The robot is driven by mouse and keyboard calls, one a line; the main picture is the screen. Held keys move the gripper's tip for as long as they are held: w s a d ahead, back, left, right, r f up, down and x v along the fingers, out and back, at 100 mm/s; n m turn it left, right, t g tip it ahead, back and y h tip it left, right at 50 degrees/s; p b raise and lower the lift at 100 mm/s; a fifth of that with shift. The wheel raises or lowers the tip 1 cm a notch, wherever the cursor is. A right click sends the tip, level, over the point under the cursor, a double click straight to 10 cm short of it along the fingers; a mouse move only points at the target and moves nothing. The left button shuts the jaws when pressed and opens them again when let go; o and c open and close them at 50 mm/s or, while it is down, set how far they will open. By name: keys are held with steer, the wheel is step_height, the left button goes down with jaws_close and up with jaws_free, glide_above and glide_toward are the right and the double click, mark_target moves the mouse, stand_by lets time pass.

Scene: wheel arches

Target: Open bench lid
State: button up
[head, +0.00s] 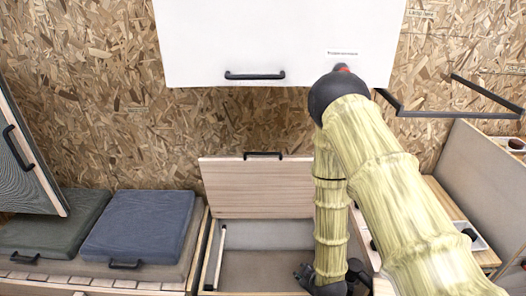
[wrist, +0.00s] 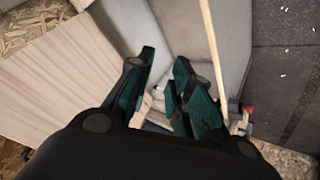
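The bench lid (head: 257,187) is a pale wood panel with a black handle (head: 263,155) on its upper edge. It stands raised at the back of the bench box, which is open. It also shows at the left of the wrist view (wrist: 65,85). The bench box (head: 262,233) shows a grey inside and a pale strip at its left. My gripper (wrist: 165,62) is at the right part of the box, low and apart from the lid's handle. Its fingers are apart with nothing seen between them. In the head view my arm hides the right end of the lid and box.
A blue cushion (head: 137,226) and a dark green cushion (head: 52,222) lie on the bench at left. A white cabinet door (head: 270,35) with a black handle hangs above. A tilted dark panel (head: 27,150) is at far left. A wooden counter (head: 455,212) stands at right.

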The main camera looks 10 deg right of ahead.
steer(key=w+a+r+n+t+y, duration=0.25)
steer(key=w+r+n+t, duration=0.35)
steer(key=w+r, duration=0.95)
steer(key=n+t+y, duration=0.2)
steer(key=n+t, duration=0.1)
steer(key=n, duration=0.3)
glide_toward(265, 153)
steer(key=p+x, duration=0.1)
steer(key=x, duration=0.2)
steer(key=p+x, duration=0.1)
steer(key=x, duration=0.3)
steer(key=p+x, duration=0.1)
steer(key=x, duration=0.2)
steer(key=shift+w+f, duration=0.25)
steer(key=shift+c, duration=0.3)
jaws_close()
